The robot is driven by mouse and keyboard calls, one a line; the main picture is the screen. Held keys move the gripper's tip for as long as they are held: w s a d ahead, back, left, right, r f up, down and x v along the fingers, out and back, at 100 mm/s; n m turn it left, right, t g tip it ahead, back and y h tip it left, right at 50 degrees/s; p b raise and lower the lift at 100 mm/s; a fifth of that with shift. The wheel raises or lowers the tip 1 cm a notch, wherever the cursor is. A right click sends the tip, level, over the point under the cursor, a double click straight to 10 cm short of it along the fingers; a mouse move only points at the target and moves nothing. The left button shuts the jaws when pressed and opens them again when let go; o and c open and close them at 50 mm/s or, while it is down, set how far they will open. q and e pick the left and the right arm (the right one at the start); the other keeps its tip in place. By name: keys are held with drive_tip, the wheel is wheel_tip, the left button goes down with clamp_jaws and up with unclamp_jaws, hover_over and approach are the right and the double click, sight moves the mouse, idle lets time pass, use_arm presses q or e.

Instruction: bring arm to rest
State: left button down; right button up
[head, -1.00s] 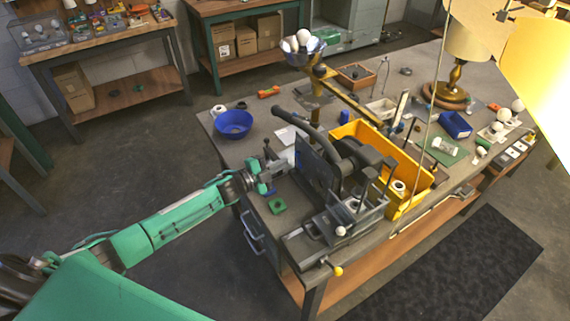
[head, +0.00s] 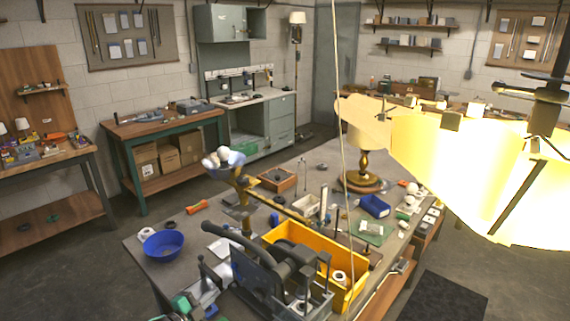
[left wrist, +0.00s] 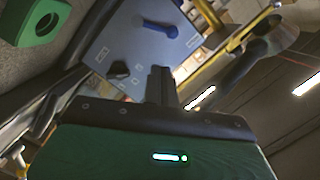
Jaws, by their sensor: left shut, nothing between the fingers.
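My left arm (head: 178,308) shows only at the bottom edge of the head view, in front of the near left end of the workbench (head: 150,268). In the left wrist view my left gripper (left wrist: 161,84) has its dark fingers together with nothing between them. A grey-blue flat surface (left wrist: 125,50) with a blue knobbed piece (left wrist: 170,29) lies beyond the fingertips. A green block with a round hole (left wrist: 42,20) is at the upper left, apart from the fingers. My right gripper is not in view.
A dark machine with a curved handle (head: 258,275) stands close to my left arm. A yellow bin (head: 310,237), a blue bowl (head: 163,244) and a brass lamp (head: 363,165) are on the workbench. A lit shade (head: 455,160) hangs at the right, with a cord left of it.

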use_arm(q)
drive_tip(key=s+d+n+g+y, duration=0.1)
drive_tip(key=s+n+g+y, duration=0.45)
drive_tip(key=s, duration=1.35)
drive_tip(key=s+d+n+g+y, duration=0.1)
drive_tip(key=s+n+g+y, duration=0.2)
drive_tip(key=s+n+g, duration=1.1)
drive_tip(key=s+f+m+t, duration=0.2)
drive_tip(key=s+f+t, duration=0.15)
drive_tip(key=f, duration=1.35)
drive_tip(key=s+f+m+t, duration=0.3)
drive_tip(key=s+f, duration=0.1)
drive_tip(key=f, duration=1.2)
drive_tip(key=s+a+f, duration=0.3)
drive_tip(key=s+f, duration=1.5)
drive_tip(key=shift+s+f+g, duration=0.2)
drive_tip(key=shift+f+g, duration=0.1)
drive_tip(key=shift+g, duration=0.1)
